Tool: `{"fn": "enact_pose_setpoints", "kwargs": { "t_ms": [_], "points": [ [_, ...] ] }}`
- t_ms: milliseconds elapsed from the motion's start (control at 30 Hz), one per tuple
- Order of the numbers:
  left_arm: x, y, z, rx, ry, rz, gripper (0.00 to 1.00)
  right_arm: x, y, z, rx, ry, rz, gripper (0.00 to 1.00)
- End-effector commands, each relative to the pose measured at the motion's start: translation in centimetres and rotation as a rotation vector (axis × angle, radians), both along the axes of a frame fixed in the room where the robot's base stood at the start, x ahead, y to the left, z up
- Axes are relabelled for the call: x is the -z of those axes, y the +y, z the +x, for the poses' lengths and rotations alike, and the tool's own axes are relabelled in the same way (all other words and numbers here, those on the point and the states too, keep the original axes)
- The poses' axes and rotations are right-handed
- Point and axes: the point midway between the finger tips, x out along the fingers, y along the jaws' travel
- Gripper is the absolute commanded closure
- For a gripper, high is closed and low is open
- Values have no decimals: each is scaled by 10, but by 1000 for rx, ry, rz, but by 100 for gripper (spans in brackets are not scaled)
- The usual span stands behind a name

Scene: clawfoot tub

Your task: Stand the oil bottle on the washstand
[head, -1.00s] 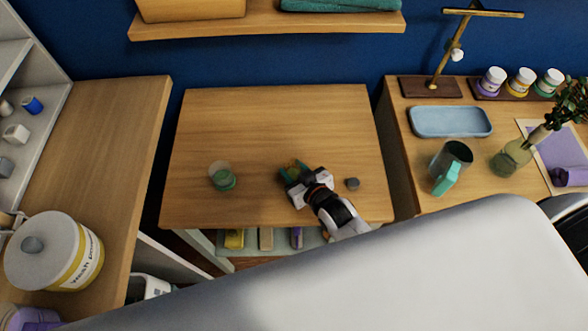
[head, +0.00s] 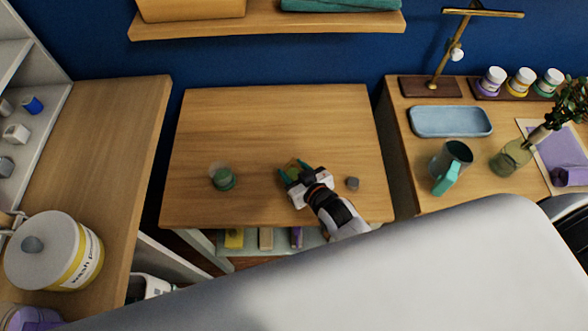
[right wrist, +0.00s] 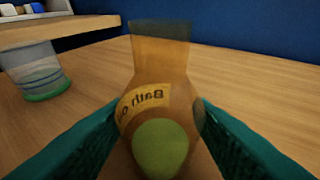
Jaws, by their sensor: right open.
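The amber oil bottle (right wrist: 160,85), with a "Bath O…" label and a round green part facing the camera, is between the teal fingers of my right gripper (right wrist: 155,140). In the head view the bottle (head: 292,166) shows only as a small amber patch, largely hidden by the right gripper (head: 293,171). The right gripper is open, with one finger on each side of the bottle. I cannot tell whether the fingers touch it. The bottle is at the wooden top of the middle stand (head: 260,120), apparently the washstand. My left gripper is not in view.
The stand's back half is clear. A teal-handled mug (head: 453,160) and a blue tray (head: 450,121) are on the right counter.

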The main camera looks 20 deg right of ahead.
Motion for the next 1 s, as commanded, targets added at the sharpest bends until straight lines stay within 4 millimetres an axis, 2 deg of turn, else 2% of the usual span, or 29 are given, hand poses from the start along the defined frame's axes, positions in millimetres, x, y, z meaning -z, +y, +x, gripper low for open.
{"fn": "enact_pose_setpoints", "kwargs": {
  "t_ms": [467, 1000],
  "points": [
    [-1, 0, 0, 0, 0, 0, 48, -1, 0, -1, 0, 0, 0, 53],
    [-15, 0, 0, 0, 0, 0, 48, -8, -4, -18, 0, 1, 0, 53]
  ]
}}
